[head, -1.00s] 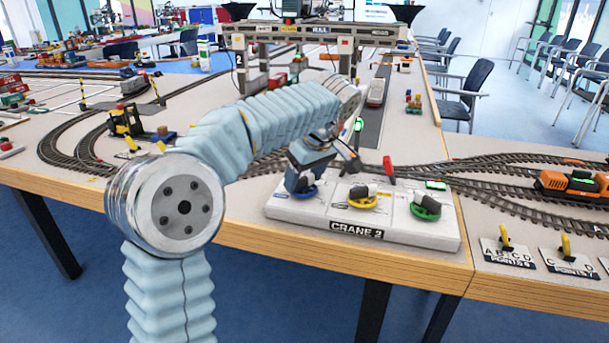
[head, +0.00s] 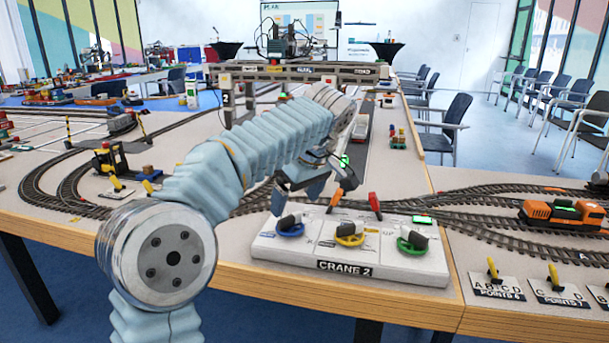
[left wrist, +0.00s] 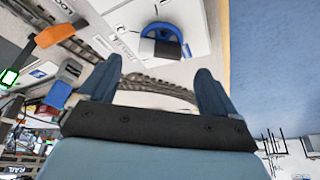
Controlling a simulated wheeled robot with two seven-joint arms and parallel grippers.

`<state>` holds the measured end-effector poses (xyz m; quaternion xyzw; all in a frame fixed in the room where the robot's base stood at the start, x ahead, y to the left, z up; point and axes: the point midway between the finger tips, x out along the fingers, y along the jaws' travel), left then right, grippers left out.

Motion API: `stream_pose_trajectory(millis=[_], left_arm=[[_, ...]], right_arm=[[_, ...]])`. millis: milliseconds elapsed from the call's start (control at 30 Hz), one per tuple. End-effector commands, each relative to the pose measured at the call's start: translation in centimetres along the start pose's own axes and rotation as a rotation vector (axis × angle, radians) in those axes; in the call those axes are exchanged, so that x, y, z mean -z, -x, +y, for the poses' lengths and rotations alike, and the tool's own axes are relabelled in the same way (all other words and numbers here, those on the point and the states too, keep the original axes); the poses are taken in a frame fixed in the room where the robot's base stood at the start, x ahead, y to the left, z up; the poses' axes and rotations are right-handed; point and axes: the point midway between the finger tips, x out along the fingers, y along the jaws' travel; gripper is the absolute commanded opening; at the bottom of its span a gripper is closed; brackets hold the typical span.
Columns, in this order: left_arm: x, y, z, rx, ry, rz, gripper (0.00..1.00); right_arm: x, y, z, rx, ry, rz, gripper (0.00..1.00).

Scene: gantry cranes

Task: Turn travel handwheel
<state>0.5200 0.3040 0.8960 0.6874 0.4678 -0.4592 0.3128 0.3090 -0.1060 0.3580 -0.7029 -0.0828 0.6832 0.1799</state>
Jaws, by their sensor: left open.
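The white control panel (head: 272,250) labelled CRANE 2 lies at the table's front edge. It carries a blue handwheel (head: 290,231), a yellow handwheel (head: 350,240) and a green handwheel (head: 411,247), each with a dark and grey handle. I cannot read which one is marked travel. My left gripper (head: 300,193) is open and empty, above and behind the blue handwheel, clear of it. In the left wrist view, the blue handwheel (left wrist: 164,30) lies beyond the gap between the open fingers (left wrist: 157,78). My right gripper is out of view.
Model tracks (head: 480,210) and an orange locomotive (head: 560,213) are to the right. The gantry crane (head: 300,72) stands behind my left arm. Point levers (head: 494,270) sit at front right.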

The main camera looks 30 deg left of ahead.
Motion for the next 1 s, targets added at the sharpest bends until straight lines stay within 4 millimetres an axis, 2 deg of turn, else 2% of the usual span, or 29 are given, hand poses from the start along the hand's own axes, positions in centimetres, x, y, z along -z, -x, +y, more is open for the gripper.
stream_pose_trajectory(millis=[33,200,400,1000], left_arm=[[0.0,1.4,0.2,-0.005,0.000,0.001,0.92],[0.0,5.4,0.1,-0.005,0.000,0.001,0.92],[0.0,7.8,0.1,-0.001,0.001,0.000,0.92],[0.0,8.3,0.0,0.000,0.001,0.000,0.92]], right_arm=[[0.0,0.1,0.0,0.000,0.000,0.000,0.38],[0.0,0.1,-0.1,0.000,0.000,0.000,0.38],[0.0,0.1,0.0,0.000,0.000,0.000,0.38],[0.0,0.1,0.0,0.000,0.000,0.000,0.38]])
